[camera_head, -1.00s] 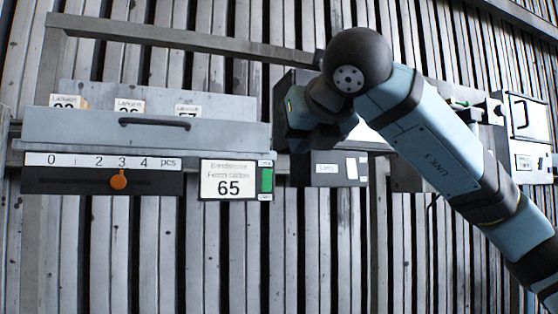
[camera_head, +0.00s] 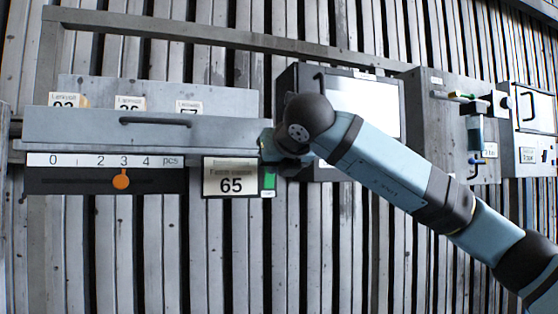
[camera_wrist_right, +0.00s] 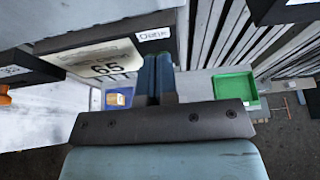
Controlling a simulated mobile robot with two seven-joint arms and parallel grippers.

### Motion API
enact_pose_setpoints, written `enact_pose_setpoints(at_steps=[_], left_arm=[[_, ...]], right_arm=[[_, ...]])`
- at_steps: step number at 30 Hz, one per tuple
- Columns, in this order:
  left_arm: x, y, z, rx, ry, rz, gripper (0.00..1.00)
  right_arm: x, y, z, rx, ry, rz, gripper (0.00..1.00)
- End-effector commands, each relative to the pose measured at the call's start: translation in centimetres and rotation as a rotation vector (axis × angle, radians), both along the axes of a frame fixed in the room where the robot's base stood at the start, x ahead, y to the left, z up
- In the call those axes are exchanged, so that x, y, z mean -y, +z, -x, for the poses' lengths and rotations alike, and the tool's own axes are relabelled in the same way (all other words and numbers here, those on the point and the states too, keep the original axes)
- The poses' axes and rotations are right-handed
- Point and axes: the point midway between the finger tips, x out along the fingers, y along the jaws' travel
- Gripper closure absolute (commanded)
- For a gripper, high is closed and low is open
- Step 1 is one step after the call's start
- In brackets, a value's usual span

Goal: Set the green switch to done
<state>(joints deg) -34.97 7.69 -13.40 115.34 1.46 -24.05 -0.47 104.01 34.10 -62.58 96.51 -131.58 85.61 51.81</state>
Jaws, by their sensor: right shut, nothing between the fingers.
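The green switch (camera_head: 269,181) is at the right edge of the "65" display panel (camera_head: 230,178) in the head view. It is an upright green piece with a small label below it. My right gripper (camera_head: 268,146) is shut and empty, just above the switch at the panel's upper right corner. Its blue fingers (camera_wrist_right: 155,78) are together in the wrist view, just below a small white label (camera_wrist_right: 153,34) whose text I cannot read surely. The switch is not clearly visible there, and contact cannot be told. My left gripper is not in view.
A grey drawer front with a handle (camera_head: 155,122) and a 0-to-4 scale with an orange knob (camera_head: 121,181) are left of the switch. A white-faced box (camera_head: 365,105) is behind my right arm. A green tray (camera_wrist_right: 236,88) and a blue bin (camera_wrist_right: 119,97) lie below.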

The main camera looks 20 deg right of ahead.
Motion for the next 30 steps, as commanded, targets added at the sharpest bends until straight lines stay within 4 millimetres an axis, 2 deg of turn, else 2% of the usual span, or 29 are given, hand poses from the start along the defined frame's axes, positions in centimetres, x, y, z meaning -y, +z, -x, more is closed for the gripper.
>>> enact_pose_setpoints(at_steps=[8, 13, 15, 20, 30], left_arm=[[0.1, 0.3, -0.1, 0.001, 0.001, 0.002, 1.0], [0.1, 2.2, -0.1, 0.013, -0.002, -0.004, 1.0], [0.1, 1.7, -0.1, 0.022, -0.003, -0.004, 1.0], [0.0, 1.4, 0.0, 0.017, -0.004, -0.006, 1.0], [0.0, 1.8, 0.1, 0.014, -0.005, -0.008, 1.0]], right_arm=[[0.0, 0.1, -0.1, -0.007, 0.0, -0.001, 1.0], [-0.1, 1.3, -1.3, -0.144, -0.002, 0.0, 1.0], [-0.1, 0.5, -1.3, -0.155, -0.001, 0.005, 1.0], [-0.1, 0.5, -1.2, -0.152, -0.001, 0.005, 1.0], [0.0, 1.8, -1.2, -0.15, -0.002, 0.005, 1.0]])
